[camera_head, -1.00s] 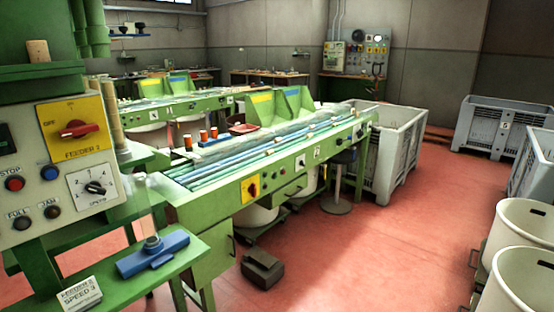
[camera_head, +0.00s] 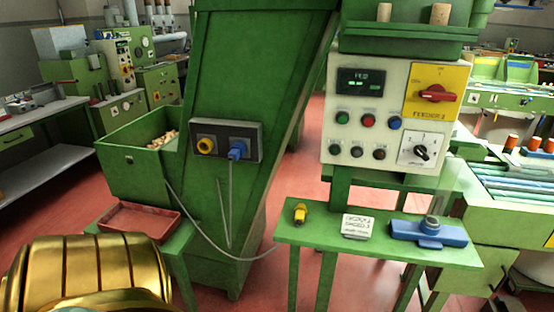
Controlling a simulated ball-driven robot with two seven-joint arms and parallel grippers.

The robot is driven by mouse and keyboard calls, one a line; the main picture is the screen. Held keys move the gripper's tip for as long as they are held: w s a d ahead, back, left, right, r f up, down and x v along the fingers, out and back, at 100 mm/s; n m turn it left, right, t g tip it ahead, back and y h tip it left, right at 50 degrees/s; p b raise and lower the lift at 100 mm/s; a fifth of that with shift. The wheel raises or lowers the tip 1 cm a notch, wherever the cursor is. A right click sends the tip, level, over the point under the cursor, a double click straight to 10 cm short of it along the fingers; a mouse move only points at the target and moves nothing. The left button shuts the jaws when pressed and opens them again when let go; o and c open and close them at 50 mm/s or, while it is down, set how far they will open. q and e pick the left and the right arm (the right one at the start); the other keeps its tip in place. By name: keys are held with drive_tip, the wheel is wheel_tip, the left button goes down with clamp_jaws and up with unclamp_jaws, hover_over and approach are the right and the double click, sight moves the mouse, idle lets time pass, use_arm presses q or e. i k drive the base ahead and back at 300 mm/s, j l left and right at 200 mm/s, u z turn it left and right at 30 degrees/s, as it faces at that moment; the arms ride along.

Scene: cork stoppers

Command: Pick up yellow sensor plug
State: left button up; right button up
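A small yellow sensor plug (camera_head: 300,214) with a dark end lies on the left part of a narrow green shelf (camera_head: 380,250) below the control panel. A black socket plate (camera_head: 226,141) on the green feeder's side has a yellow round socket (camera_head: 206,145) on the left and a blue plug (camera_head: 237,149) on the right. A grey cable hangs from the plate area. A gold part of my own arm fills the lower left corner. Neither of my grippers' fingers shows.
On the shelf, a white label card (camera_head: 358,226) and a blue device (camera_head: 429,232) lie right of the plug. A red tray (camera_head: 136,220) sits on a green stand at left, below a bin (camera_head: 145,150) of corks. Red floor shows between the stands.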

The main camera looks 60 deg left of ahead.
sight(300, 210)
drive_tip(key=u, duration=1.55)
